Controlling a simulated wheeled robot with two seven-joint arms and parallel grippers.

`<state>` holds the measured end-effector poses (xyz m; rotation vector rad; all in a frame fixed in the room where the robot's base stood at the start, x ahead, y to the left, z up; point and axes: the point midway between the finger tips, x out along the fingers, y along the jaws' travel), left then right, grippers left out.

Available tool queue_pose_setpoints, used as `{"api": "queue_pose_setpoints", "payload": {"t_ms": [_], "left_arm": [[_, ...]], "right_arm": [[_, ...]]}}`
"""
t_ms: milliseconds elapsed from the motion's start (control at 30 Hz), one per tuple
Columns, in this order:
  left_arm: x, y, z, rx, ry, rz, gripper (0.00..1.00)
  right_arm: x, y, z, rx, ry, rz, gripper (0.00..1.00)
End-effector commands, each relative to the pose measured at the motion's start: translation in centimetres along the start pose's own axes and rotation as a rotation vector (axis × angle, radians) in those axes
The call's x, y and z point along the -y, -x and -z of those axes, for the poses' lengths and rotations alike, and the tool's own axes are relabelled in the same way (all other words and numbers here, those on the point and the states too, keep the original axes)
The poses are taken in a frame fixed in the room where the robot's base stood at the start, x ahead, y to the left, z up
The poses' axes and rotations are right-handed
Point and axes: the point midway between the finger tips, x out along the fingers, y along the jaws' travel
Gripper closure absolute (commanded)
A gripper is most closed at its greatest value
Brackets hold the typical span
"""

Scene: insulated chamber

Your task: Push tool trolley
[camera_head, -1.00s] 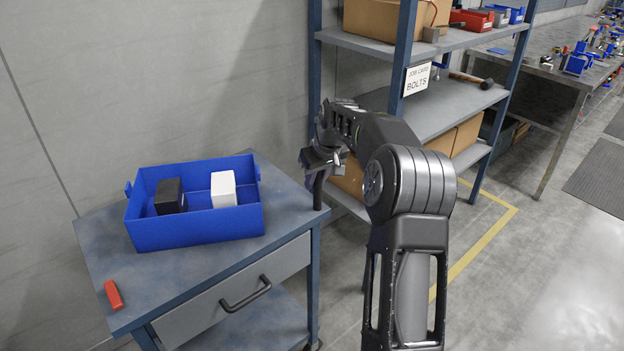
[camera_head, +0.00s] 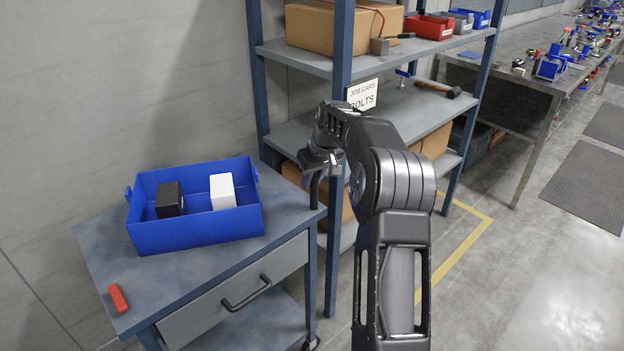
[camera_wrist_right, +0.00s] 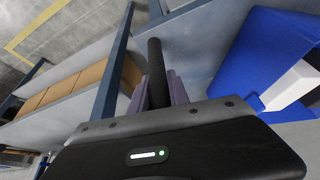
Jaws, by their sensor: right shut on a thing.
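The tool trolley (camera_head: 225,270) is a blue-grey cart with a drawer and a lower shelf, at the left of the head view. My right gripper (camera_head: 318,166) is at its right corner, shut on the dark upright handle (camera_head: 315,190) that rises there. In the right wrist view the handle (camera_wrist_right: 156,65) stands between the two fingers of my right gripper (camera_wrist_right: 158,92). A blue bin (camera_head: 195,232) on the trolley top holds a black block (camera_head: 169,199) and a white block (camera_head: 222,191). A red object (camera_head: 117,298) lies near the trolley's front left corner. My left gripper is not in view.
A blue-framed shelf rack (camera_head: 341,60) with boxes, bins and a job card sign (camera_head: 362,95) stands just behind and right of the trolley. A long workbench (camera_head: 500,75) is farther right. Open floor (camera_head: 510,260) with a yellow line lies at the right.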

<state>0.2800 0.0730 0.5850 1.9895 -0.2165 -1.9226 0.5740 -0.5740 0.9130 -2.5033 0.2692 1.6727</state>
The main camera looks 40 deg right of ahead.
Motion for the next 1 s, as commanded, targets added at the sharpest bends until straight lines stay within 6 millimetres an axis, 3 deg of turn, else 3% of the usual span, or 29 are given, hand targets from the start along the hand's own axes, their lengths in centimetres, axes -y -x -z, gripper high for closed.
{"api": "queue_pose_setpoints", "payload": {"t_ms": [433, 467, 700, 1000], "left_arm": [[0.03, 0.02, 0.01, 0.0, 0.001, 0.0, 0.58], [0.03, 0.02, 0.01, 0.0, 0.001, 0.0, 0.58], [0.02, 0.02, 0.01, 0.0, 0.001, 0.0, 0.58], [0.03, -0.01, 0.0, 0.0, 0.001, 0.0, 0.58]], "right_arm": [[-0.54, 0.2, 0.15, -0.008, -0.008, -0.009, 1.0], [-0.56, 0.21, 0.16, -0.008, -0.008, -0.01, 0.77], [-0.38, 0.11, 0.08, -0.005, -0.006, -0.006, 0.57], [-0.17, 0.16, 0.02, -0.002, -0.004, -0.002, 0.57]]}}
